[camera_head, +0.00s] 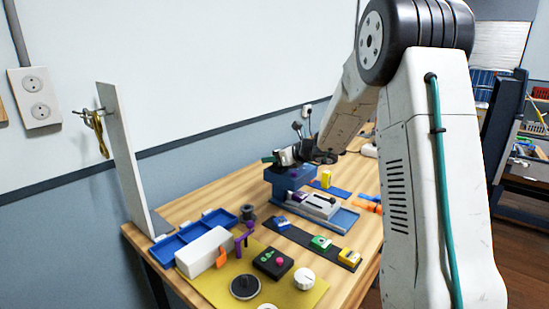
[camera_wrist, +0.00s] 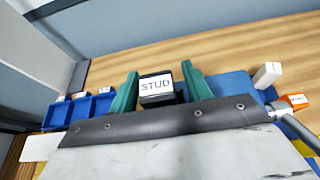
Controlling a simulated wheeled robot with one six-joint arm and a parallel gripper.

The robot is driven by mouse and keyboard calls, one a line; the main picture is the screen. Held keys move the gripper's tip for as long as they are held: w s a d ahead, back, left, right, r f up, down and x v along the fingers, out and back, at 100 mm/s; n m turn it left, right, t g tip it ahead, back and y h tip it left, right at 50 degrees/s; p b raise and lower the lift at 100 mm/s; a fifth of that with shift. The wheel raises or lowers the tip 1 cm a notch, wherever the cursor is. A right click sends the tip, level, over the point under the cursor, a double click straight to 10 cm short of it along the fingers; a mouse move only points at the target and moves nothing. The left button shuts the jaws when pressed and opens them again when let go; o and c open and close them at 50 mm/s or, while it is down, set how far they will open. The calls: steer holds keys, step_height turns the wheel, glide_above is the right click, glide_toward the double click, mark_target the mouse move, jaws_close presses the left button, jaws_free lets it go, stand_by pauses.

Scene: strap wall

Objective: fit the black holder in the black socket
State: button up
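My gripper (camera_wrist: 159,67) has two green fingers, which stand apart with a black block labelled STUD (camera_wrist: 157,98) between them. The block is close to the left finger, and a narrow gap shows at the right one. I take this block to be the black holder. In the head view my gripper (camera_head: 268,159) is over the blue stand (camera_head: 288,180) at the back of the table, tilted sideways; the block cannot be made out there. I cannot tell which thing is the black socket; a dark strip (camera_head: 293,237) carries blue, green and yellow pieces.
A white upright panel (camera_head: 122,160) with a hook stands at the table's left. Blue trays (camera_head: 195,235), a white block (camera_head: 204,251), a black button box (camera_head: 272,263) and a white knob (camera_head: 304,278) crowd the front. A grey-white fixture (camera_head: 315,205) stands beside the stand.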

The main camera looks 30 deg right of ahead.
steer(key=v, duration=1.1)
steer(key=s+a+r+n+g+y, duration=0.35)
steer(key=s+a+n+g, duration=0.35)
steer(key=s+a+n, duration=1.15)
steer(key=s+f+n+g+h, duration=0.2)
steer(key=s+n+g+h, duration=0.2)
steer(key=s+n+h, duration=0.4)
steer(key=s+n, duration=0.5)
steer(key=s, duration=0.7)
steer(key=shift+a+f, duration=0.25)
steer(key=shift+s+h, duration=0.1)
steer(key=shift+h, duration=0.15)
